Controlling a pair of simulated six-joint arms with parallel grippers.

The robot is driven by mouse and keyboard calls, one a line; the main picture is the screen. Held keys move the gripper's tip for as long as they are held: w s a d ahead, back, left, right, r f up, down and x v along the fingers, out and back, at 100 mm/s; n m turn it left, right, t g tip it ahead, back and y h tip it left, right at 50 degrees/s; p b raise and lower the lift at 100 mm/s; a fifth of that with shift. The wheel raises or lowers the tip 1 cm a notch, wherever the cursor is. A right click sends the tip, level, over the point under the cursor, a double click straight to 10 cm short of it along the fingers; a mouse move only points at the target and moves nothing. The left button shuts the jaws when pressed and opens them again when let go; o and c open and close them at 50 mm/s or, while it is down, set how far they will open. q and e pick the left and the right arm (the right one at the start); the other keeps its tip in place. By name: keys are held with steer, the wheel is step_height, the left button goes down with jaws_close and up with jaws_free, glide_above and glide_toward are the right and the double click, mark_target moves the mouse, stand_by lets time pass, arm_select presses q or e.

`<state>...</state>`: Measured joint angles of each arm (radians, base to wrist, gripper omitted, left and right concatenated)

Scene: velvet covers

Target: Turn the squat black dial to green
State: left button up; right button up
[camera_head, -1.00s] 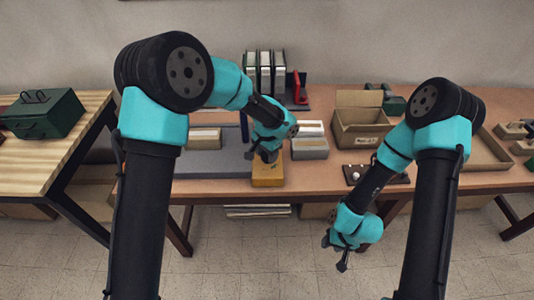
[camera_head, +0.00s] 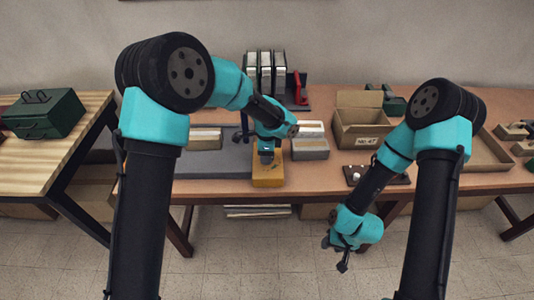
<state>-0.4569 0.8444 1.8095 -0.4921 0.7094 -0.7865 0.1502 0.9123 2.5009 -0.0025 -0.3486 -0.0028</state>
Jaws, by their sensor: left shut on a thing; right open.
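A yellow block-like box (camera_head: 268,176) stands at the front edge of the table, below my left gripper. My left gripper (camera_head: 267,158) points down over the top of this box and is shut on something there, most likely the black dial. The dial itself is hidden by the gripper, and no green mark can be made out. My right gripper (camera_head: 343,258) is open and empty, hanging low in front of the table, well away from the box.
An open cardboard box (camera_head: 358,137) and a dark tray (camera_head: 400,179) with small round things are to the right. A grey block (camera_head: 310,149) sits just right of the yellow box. Upright binders (camera_head: 265,70) and a red object (camera_head: 300,94) stand behind.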

arm_select(q)
steer(key=shift+m, duration=0.9)
steer(key=o, duration=0.9)
steer(key=shift+o, duration=0.2)
steer(key=shift+r, duration=0.15)
step_height(320, 180, up, 17)
steer(key=shift+r, duration=0.1)
